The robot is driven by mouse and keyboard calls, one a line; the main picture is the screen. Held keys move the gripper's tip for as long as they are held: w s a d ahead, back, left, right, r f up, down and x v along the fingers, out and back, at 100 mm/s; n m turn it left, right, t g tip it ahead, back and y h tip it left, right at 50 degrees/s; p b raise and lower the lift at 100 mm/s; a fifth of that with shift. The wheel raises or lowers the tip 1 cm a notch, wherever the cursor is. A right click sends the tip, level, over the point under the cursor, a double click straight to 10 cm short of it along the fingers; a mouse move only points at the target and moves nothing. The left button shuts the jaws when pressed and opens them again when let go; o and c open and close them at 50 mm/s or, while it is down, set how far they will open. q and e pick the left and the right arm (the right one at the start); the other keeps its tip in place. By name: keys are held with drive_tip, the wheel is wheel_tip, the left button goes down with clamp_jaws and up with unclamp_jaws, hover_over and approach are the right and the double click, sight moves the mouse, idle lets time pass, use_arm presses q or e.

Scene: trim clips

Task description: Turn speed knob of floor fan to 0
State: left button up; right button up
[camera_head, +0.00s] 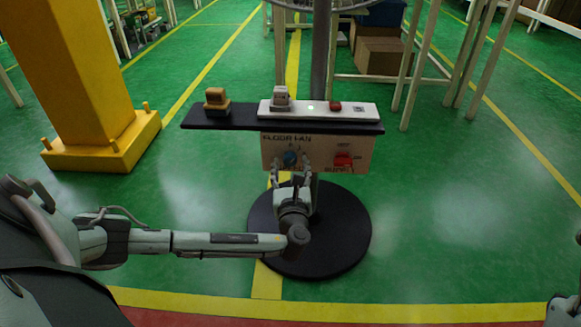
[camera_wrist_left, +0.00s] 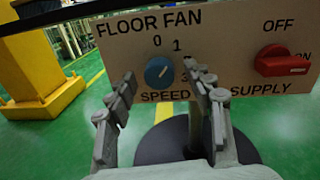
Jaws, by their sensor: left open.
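The floor fan's control panel (camera_head: 325,150) is a tan board marked FLOOR FAN. Its blue round speed knob (camera_wrist_left: 159,71) sits above the word SPEED, with 0 and 1 above it; lower numbers are partly hidden by a finger. The knob's pale mark seems to point up and right, towards 1. The knob also shows in the head view (camera_head: 291,158). My left gripper (camera_head: 291,172) is open in front of the panel, its fingers (camera_wrist_left: 160,88) on either side of and below the knob, apparently not touching it. My right gripper is not recognisable; only part of my right arm shows lower right.
Above the panel, a dark shelf (camera_head: 230,124) carries a yellow-brown device (camera_head: 216,99) and a white control strip (camera_head: 370,112). The round black base (camera_head: 340,250) is below. A yellow column (camera_head: 80,70) stands left.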

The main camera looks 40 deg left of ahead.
use_arm(q)
drive_tip(key=shift+w+a, duration=0.15)
drive_tip(key=shift+w, duration=0.05)
drive_tip(key=shift+c, duration=0.2)
drive_tip(key=c, duration=1.1)
